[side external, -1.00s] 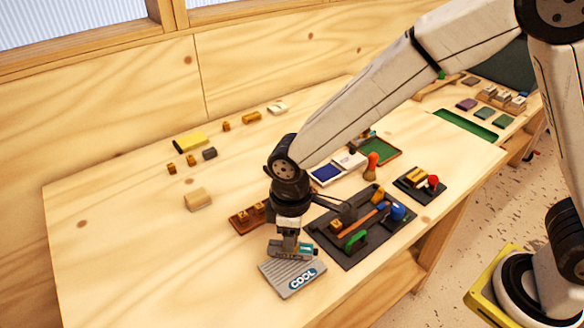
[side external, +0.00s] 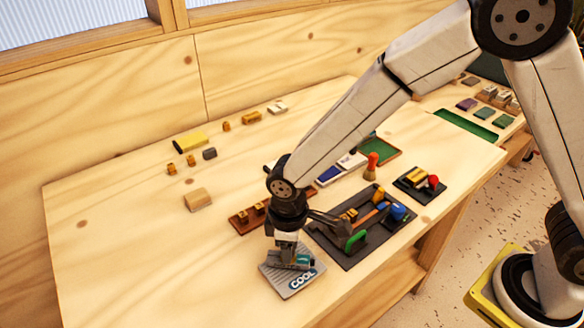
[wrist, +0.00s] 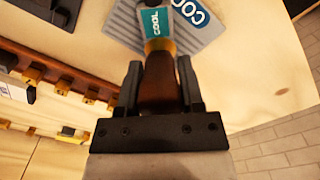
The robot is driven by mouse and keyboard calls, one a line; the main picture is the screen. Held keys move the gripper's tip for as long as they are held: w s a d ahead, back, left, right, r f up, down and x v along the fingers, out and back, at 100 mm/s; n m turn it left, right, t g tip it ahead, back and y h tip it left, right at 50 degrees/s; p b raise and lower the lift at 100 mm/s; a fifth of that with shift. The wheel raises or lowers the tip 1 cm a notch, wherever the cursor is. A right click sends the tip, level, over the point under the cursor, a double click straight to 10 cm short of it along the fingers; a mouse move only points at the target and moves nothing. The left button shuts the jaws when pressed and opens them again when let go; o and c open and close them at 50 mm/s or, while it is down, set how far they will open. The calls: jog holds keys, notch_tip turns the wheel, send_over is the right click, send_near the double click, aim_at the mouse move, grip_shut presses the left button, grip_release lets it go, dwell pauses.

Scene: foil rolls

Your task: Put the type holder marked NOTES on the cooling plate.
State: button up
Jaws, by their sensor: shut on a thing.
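My gripper (side external: 286,246) is shut on the brown wooden handle (wrist: 160,78) of a type holder. The holder has a brass collar, a grey head and a teal label (wrist: 155,24); it also shows in the side view (side external: 303,259). The label's short white word looks like COOL; I cannot read NOTES on it. The cooling plate (side external: 283,286) is grey and ribbed with a blue COOL label, at the table's near edge. The holder's head is over the plate, low; I cannot tell whether it touches. The plate also shows in the wrist view (wrist: 124,28).
A dark tray (side external: 334,252) with colourful tools lies just right of the plate. A brown wooden rack (side external: 240,224) with brass pieces stands behind the plate. A wooden block (side external: 198,199) and a yellow block (side external: 190,143) lie farther back. The table left of the plate is clear.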

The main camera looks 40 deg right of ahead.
jog(key=o, duration=1)
jog(key=shift+r, duration=0.2)
notch_tip(320, 180, up, 12)
dwell(0.5)
jog(key=shift+s+d+f+m+t, duration=0.45)
jog(key=shift+s+d+f+m, duration=0.65)
jog(key=shift+d, duration=2.55)
jog(key=shift+s+d+f+m+t, duration=0.55)
jog(key=shift+s+d+m, duration=1.1)
jog(key=shift+d, duration=1.95)
jog(key=shift+s+d+f+m+t, duration=0.3)
jog(key=shift+s+d+f+m, duration=1.05)
jog(key=shift+d, duration=2.3)
